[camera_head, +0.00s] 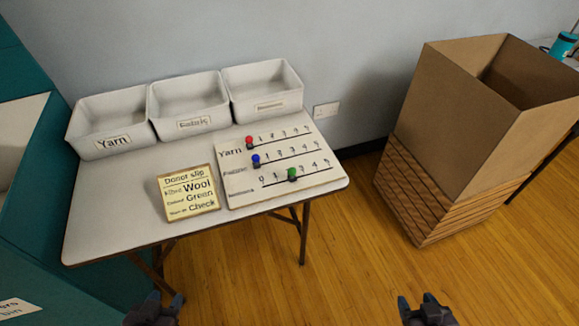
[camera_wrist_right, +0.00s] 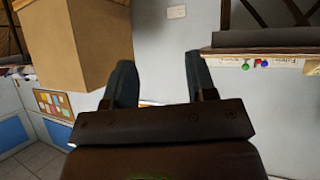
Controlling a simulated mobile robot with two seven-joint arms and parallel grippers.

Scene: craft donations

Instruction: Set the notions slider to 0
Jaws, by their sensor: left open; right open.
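The slider board (camera_head: 318,176) lies on the table with three rows. The notions row is the lowest; its label is blurred. Its green knob (camera_head: 292,174) sits right of the 1 and left of the 3, about at 2. The red yarn knob (camera_head: 249,142) and blue fabric knob (camera_head: 256,159) sit at the left ends of their rows. My left gripper (camera_head: 165,299) is open and empty, low in front of the table. My right gripper (camera_head: 416,299) is open and empty over the floor, right of the table; its spread fingers show in the right wrist view (camera_wrist_right: 160,78).
Three white bins stand along the table's back: yarn (camera_head: 86,143), fabric (camera_head: 163,129) and a third (camera_head: 243,109). A donor slip (camera_head: 174,208) lies left of the board. A large cardboard box (camera_head: 436,119) stands right of the table. Teal furniture (camera_head: 38,220) borders the left side.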

